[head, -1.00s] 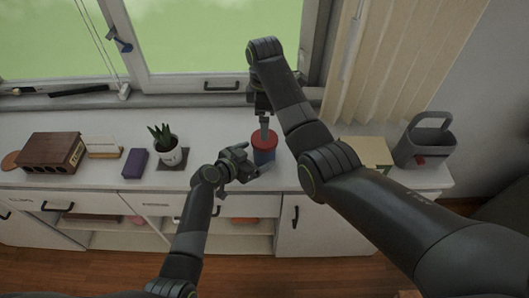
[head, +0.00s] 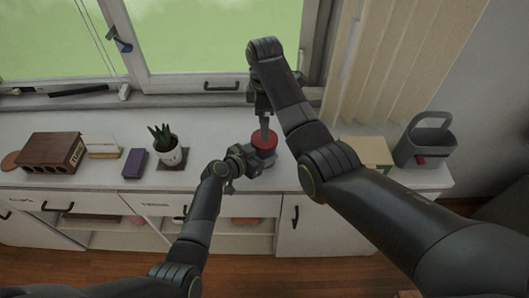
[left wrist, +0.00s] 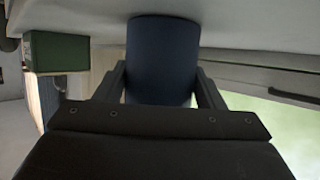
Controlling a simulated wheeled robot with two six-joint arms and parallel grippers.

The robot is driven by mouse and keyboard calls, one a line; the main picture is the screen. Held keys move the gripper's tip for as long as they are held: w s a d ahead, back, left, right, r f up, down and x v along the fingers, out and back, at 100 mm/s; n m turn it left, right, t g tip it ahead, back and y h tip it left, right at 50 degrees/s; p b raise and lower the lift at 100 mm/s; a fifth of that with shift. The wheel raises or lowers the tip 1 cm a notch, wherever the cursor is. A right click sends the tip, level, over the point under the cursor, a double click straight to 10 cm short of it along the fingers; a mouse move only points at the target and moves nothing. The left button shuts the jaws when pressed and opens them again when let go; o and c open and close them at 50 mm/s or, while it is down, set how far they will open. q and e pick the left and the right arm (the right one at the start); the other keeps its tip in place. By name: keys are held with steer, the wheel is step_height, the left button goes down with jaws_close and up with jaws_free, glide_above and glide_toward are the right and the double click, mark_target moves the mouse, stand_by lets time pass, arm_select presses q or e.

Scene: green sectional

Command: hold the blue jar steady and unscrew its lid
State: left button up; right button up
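The blue jar (left wrist: 162,60) stands on the white cabinet top with its red lid (head: 265,141) on. In the left wrist view the jar is between the two fingers of my left gripper (left wrist: 160,82), one along each side. I see no clear gap, but whether they press on it is not certain. In the head view my left gripper (head: 247,163) is at the jar's left side and hides part of its body. My right gripper (head: 264,131) points straight down at the lid from above. Its fingers line up edge-on, so their opening is hidden.
To the left on the cabinet top (head: 100,178) are a potted plant (head: 168,152), a purple box (head: 135,163) and a brown block with holes (head: 50,152). To the right are a tan box (head: 368,152) and a grey carrier (head: 425,145). The window is behind.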

mark_target(264, 150)
arm_select(q)
jaws_close()
arm_select(e)
steer(key=m, duration=1.5)
steer(key=shift+m, duration=0.4)
steer(key=m, duration=1)
steer(key=shift+m, duration=0.4)
steer(key=shift+f, duration=4)
